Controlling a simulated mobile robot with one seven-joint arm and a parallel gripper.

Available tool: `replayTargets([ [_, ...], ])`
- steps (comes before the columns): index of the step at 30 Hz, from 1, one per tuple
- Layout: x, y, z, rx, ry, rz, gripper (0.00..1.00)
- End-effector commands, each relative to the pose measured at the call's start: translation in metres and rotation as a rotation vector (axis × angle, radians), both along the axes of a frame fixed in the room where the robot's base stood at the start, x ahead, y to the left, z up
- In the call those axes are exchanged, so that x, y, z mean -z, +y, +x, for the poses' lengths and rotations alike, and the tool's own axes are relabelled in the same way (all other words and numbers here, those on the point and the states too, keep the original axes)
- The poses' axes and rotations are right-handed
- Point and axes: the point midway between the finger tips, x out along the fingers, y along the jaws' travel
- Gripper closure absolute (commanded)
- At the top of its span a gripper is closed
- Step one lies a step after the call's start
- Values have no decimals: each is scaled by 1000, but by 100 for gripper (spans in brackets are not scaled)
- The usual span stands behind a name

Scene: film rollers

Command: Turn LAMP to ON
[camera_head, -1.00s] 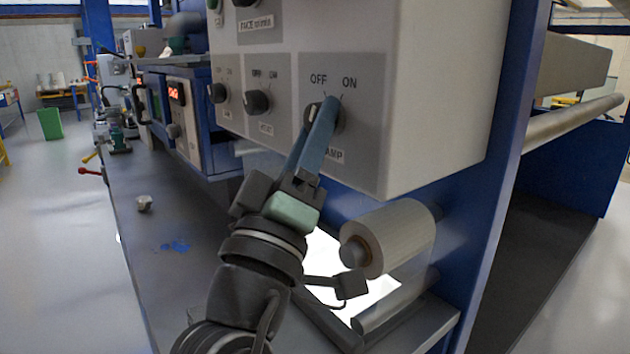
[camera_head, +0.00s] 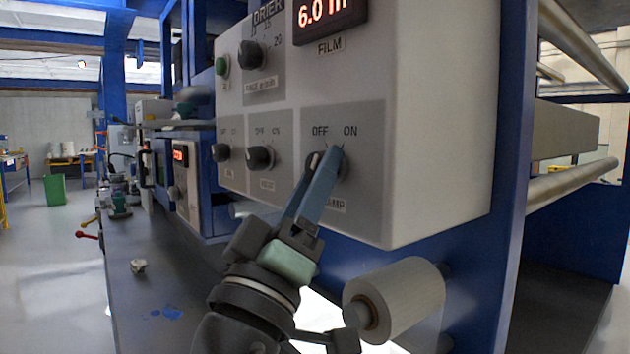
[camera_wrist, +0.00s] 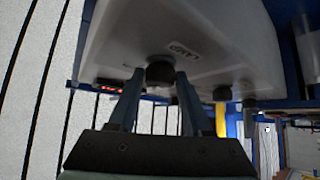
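The LAMP knob (camera_head: 343,168) is a dark round knob on the lower right of the grey-white control box (camera_head: 440,140), with OFF printed upper left and ON upper right. My gripper (camera_head: 325,160) reaches up from below, its two blue-grey fingers on either side of the knob and hiding much of it. A pale edge shows at the knob's left, on the OFF side; its exact setting is partly hidden. In the wrist view the knob (camera_wrist: 160,72) sits between the fingertips (camera_wrist: 160,80), which appear closed against it. The LAMP label (camera_wrist: 183,50) shows upside down there.
Two similar knobs (camera_head: 260,158) (camera_head: 221,152) sit left of LAMP, with a larger DRIER knob (camera_head: 250,55) and a FILM display (camera_head: 325,15) above. A film roll (camera_head: 405,300) is close below the box, right of my wrist. A blue post (camera_head: 510,130) stands at right.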

Motion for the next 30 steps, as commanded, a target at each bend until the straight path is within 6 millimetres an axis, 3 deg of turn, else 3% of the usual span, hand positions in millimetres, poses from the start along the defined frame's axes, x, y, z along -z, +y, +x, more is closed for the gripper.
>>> replayTargets([
  [1, 0, 0, 0, 0, 0, 0, 39],
  [4, 0, 0, 0, 0, 0, 0, 24],
  [16, 6, 4, -6, -1, 0, -1, 24],
  [30, 63, 36, -75, -3, 1, -1, 24],
])
